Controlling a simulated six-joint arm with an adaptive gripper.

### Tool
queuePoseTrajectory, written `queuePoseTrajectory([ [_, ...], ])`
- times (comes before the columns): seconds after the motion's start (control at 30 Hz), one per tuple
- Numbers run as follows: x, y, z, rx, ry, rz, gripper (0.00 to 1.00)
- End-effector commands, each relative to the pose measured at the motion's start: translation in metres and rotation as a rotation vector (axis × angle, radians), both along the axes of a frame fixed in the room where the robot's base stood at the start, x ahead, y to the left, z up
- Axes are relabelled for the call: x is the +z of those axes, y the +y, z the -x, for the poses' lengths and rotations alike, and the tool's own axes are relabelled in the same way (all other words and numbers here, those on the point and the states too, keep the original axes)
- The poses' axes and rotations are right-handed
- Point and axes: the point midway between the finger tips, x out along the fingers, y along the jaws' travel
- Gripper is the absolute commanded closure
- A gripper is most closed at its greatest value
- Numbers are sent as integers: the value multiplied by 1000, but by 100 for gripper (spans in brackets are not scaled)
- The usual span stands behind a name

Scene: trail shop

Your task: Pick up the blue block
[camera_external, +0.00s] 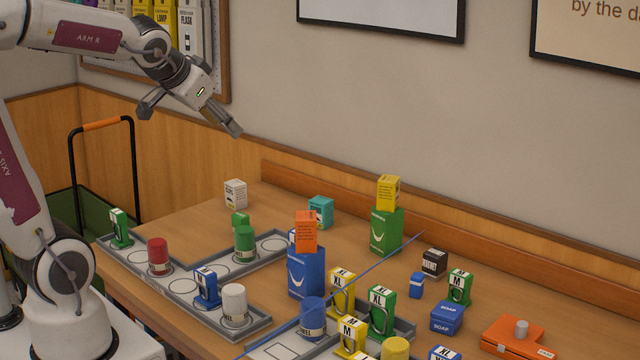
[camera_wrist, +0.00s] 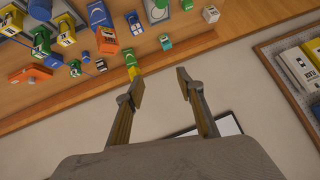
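Several blue things stand on the wooden table, and I cannot tell which one is meant by the blue block. They are a tall blue box (camera_external: 306,273) with an orange box (camera_external: 306,232) on top, a blue box marked SOAP (camera_external: 447,317), a small blue container (camera_external: 416,286), a blue cylinder (camera_external: 313,314) and a blue M tag (camera_external: 206,288). My gripper (camera_external: 190,118) is open and empty, high above the table's back left, apart from all of them. Its spread fingers also show in the wrist view (camera_wrist: 160,88), with blue boxes (camera_wrist: 98,14) beyond them.
Grey trays (camera_external: 182,285) hold coloured cylinders and tags at the table's left. A green box (camera_external: 386,231) carries a yellow box (camera_external: 388,192). An orange case (camera_external: 517,338) lies at the right. A wall stands behind the table. Bare wood shows at the back left.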

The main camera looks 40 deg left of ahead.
Motion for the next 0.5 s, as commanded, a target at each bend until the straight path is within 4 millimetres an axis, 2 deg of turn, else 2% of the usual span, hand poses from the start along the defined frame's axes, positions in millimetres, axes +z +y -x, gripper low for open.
queuePoseTrajectory([
  [0.1, 9, 4, -35, -22, -47, -32, 62],
  [0.5, 26, 0, -145, -139, -197, -113, 62],
])
